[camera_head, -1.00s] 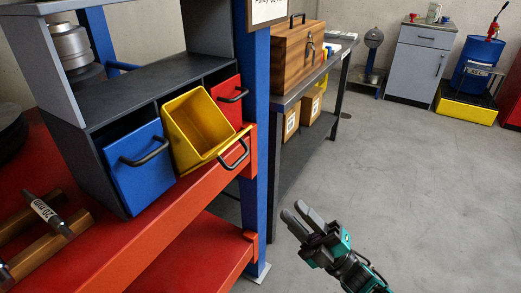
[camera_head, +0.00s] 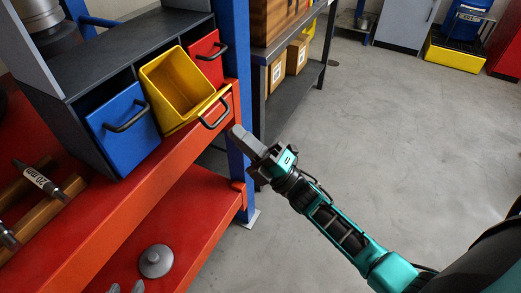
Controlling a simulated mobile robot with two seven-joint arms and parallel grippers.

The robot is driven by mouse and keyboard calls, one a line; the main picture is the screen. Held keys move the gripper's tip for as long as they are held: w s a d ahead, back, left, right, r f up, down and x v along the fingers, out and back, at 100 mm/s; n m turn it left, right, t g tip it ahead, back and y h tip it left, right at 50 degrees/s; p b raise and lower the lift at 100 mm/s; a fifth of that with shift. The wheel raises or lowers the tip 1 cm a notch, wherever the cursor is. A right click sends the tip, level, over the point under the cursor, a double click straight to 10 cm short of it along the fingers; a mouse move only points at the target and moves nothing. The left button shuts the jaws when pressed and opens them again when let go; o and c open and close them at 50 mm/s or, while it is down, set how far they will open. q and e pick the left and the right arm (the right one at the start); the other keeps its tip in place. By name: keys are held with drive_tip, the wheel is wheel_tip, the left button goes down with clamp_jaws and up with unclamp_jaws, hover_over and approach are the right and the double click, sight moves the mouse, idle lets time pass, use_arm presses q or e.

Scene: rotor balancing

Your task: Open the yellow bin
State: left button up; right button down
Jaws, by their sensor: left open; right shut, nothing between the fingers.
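The yellow bin (camera_head: 178,84) sits between the blue bin (camera_head: 124,129) and the red bin (camera_head: 207,62) in a dark grey cabinet. It is tilted forward out of its slot, and its empty-looking inside shows. Its dark handle (camera_head: 214,113) is at the front lower right. My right gripper (camera_head: 237,131) is shut and empty, just right of and below that handle, apart from it in the picture. My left gripper (camera_head: 126,288) shows only its two grey fingertips at the bottom edge, spread apart over the lower shelf; the rest is out of frame.
The cabinet stands on a red shelf (camera_head: 120,205) beside a blue post (camera_head: 238,175). A grey knobbed disc (camera_head: 156,261) lies on the lower red shelf. A 20 mm tool (camera_head: 40,180) lies at left. A bench with cardboard boxes (camera_head: 297,55) stands behind; grey floor at right is clear.

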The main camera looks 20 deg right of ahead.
drive_tip(key=shift+x, duration=1.05)
